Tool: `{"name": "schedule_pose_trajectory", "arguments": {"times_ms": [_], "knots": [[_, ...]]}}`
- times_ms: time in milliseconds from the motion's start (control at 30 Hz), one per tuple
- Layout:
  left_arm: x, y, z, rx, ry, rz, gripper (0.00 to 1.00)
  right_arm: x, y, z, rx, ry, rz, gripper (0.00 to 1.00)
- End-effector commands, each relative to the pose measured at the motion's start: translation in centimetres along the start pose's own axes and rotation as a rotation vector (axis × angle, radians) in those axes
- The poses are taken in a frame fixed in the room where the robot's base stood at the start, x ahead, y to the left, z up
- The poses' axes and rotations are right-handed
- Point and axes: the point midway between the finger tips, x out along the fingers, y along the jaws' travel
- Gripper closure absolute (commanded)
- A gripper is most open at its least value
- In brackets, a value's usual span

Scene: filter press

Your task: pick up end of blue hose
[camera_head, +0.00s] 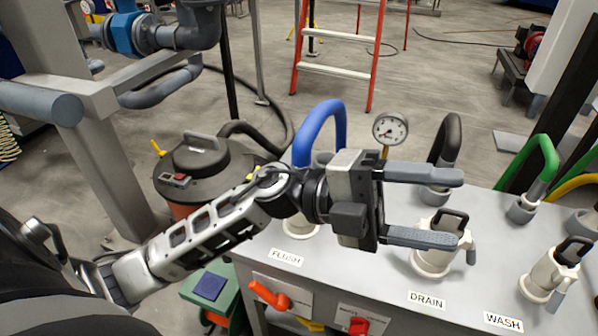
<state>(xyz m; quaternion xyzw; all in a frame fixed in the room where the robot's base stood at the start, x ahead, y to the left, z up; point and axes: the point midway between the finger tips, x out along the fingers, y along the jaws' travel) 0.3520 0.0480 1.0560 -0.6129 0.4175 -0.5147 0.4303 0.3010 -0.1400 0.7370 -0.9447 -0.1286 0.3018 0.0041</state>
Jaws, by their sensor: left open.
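The blue hose (303,143) arches up behind my left gripper at the back left of the grey panel. Its lower parts are hidden behind the gripper and wrist, so I cannot see its end clearly. My left gripper (460,209) is open and empty, its two fingers pointing right above the panel. It is in front of the hose, and its fingers lie to the right of the hose, over the DRAIN port (430,256). The FLUSH port (302,226) is partly hidden by my wrist. My right gripper is out of view.
A pressure gauge (390,129) stands behind the fingers. A black hose (447,138) and a green hose (540,150) rise to the right. The WASH port (548,274) is at the front right. An orange-handled valve (269,294) is on the panel front.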

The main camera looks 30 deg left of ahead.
Motion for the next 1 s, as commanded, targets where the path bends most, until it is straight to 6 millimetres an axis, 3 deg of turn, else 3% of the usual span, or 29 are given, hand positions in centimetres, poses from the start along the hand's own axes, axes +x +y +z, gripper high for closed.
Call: {"name": "schedule_pose_trajectory", "arguments": {"times_ms": [67, 133, 200, 300, 400, 500, 600, 1000], "knots": [[-0.8, 0.9, -0.7, 0.214, 0.161, 0.352, 0.37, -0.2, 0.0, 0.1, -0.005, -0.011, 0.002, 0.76], [-3.6, 2.1, 0.6, 0.347, 0.212, 0.690, 0.37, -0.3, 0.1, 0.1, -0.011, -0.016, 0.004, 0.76], [-7.6, 1.8, 3.1, 0.435, 0.177, 1.010, 0.37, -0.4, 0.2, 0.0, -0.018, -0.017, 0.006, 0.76], [-13.5, -1.2, 6.5, 0.493, 0.029, 1.384, 0.37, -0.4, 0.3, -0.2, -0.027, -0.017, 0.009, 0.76], [-18.0, -4.8, 8.2, 0.494, -0.147, 1.628, 0.37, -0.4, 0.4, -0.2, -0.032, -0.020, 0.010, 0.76], [-20.5, -7.4, 8.8, 0.479, -0.272, 1.752, 0.37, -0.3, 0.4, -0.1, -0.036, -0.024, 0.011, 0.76], [-21.7, -7.9, 9.1, 0.463, -0.325, 1.800, 0.37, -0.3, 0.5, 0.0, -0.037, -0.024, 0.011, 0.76], [-23.6, -1.1, 12.8, 0.460, -0.323, 1.804, 0.37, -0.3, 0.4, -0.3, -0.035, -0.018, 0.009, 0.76]]}}
